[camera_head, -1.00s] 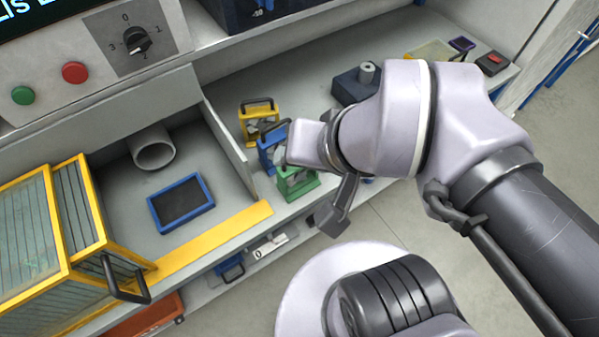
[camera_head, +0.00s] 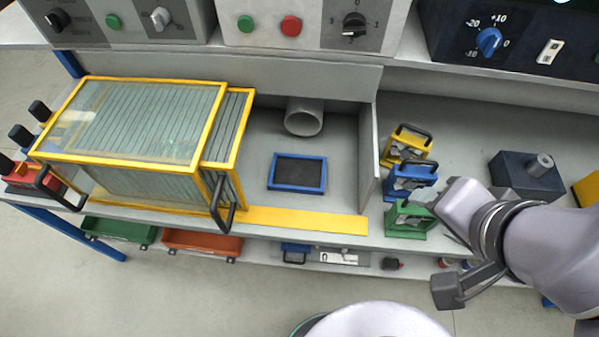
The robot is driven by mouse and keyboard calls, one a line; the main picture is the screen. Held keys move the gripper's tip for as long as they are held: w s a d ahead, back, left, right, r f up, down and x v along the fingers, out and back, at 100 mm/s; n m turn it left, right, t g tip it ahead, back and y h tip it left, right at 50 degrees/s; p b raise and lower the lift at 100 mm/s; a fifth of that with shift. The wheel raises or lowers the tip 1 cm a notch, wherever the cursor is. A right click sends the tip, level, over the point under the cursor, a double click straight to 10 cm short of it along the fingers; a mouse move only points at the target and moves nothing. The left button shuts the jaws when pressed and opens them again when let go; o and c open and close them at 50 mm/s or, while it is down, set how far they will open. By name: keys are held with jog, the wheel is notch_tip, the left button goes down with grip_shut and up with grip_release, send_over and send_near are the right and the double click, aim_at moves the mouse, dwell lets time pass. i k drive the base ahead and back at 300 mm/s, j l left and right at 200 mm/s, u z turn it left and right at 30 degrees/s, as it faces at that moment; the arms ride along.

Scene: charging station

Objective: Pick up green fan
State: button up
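The green fan (camera_head: 408,221) is a small green-framed box with a dark handle on top. It stands upright at the front edge of the counter, nearest me in a row with a blue fan (camera_head: 410,183) and a yellow fan (camera_head: 406,146). My gripper (camera_head: 440,211) is right beside the green fan, at its right side, and overlaps it in the view. The fingers are mostly hidden by the gripper's own body, so I cannot tell whether they are open or touch the fan.
A grey partition (camera_head: 367,160) stands left of the fans. Beyond it are a blue-framed dark pad (camera_head: 297,173), a grey pipe (camera_head: 304,118) and a yellow-framed glass case (camera_head: 130,125). A dark block (camera_head: 527,180) stands to the right. Trays sit on a lower shelf.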

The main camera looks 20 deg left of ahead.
aim_at(404, 220)
jog(key=j+z, duration=0.7)
